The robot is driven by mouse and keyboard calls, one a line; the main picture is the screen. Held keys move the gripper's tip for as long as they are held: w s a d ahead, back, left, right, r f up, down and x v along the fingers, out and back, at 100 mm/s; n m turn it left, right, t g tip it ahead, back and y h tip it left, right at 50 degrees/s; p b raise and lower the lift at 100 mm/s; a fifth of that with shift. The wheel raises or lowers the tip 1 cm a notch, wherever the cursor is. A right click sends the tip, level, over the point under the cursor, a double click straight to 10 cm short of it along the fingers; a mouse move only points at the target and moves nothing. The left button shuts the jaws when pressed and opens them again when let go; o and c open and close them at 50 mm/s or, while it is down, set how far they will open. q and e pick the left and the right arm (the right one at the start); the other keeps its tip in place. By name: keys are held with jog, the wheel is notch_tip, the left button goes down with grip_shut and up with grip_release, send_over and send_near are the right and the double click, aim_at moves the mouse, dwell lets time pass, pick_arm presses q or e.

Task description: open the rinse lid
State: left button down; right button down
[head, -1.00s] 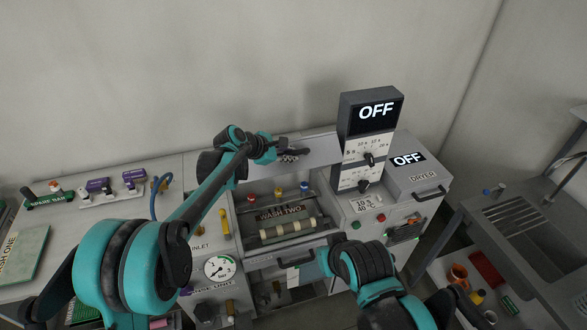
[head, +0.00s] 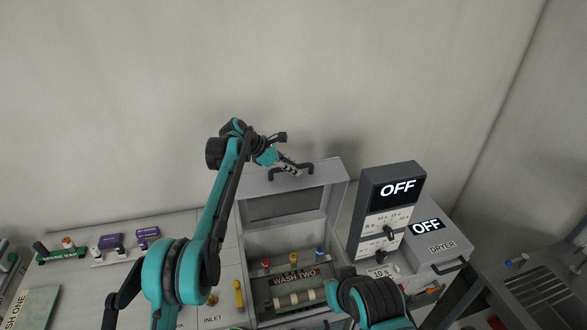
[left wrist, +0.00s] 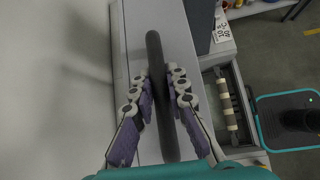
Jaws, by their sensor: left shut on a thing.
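The rinse lid (head: 335,187) stands raised, near upright, at the back of the open rinse bay in the head view. It is a grey frame with a darker inset panel. Its dark bar handle (head: 305,171) is at the top edge. My left gripper (head: 291,168) is at this handle. In the left wrist view the handle (left wrist: 155,55) runs between the two fingers of my left gripper (left wrist: 163,95), which is shut on it. My right arm shows low in the head view, but its gripper is out of frame.
The bay below holds a roller (head: 296,299) and several coloured knobs behind a WASH TWO label (head: 294,276). A dark display tower (head: 398,187) reading OFF stands close to the right of the lid. The dryer (head: 440,248) is beyond it. A bare wall is behind.

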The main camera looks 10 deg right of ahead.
pick_arm(q)
jog(key=c, duration=1.5)
grip_release()
jog(key=shift+w, duration=0.1)
jog(key=v, duration=1.2)
jog(key=shift+f, duration=0.1)
